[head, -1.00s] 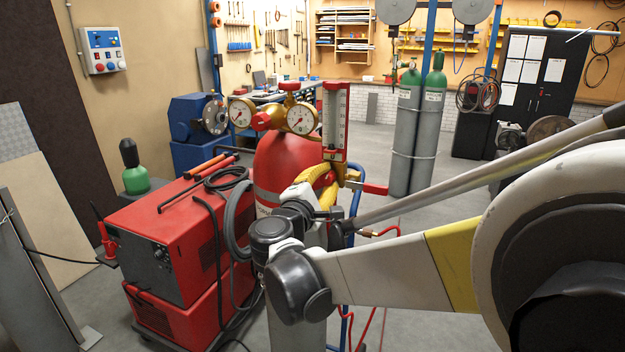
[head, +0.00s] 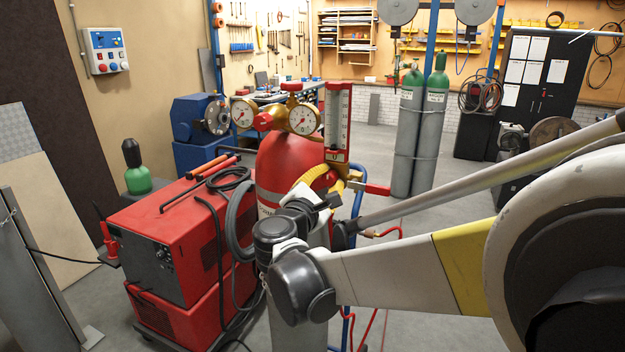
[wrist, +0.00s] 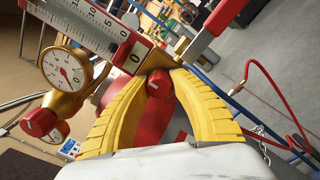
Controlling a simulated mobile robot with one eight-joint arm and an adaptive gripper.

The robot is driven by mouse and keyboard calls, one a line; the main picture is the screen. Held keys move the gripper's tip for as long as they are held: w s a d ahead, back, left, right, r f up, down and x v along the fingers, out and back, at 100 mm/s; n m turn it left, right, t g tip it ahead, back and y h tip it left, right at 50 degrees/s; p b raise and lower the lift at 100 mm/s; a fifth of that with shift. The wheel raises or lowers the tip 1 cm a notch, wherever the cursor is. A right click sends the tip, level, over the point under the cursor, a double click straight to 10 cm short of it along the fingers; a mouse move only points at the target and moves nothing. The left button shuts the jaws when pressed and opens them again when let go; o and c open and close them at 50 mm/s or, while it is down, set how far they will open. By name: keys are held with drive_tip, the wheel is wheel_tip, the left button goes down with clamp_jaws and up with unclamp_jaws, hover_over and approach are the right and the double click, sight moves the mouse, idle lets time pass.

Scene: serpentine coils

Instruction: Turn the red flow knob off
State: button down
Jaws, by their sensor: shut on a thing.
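The red flow knob (wrist: 158,84) shows in the wrist view between the yellow fingers of my gripper (wrist: 162,76), at the foot of the flowmeter. The fingers are closed around it, one on each side. The flowmeter (wrist: 92,26) has a clear scaled tube in a red and white frame, and it stands upright in the head view (head: 338,115). There, my yellow fingers (head: 322,180) reach up to the brass fitting under it from the front left.
A brass regulator with two gauges (head: 304,120) and another red knob (wrist: 39,122) sits beside the flowmeter. A red lever (head: 372,189) juts out to the right. A red cylinder (head: 285,160) stands behind my wrist. A red welder (head: 165,235) with hoses is at left.

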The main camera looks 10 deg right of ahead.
drive_tip(key=c, duration=1.4)
unclamp_jaws()
drive_tip(key=v, duration=1.2)
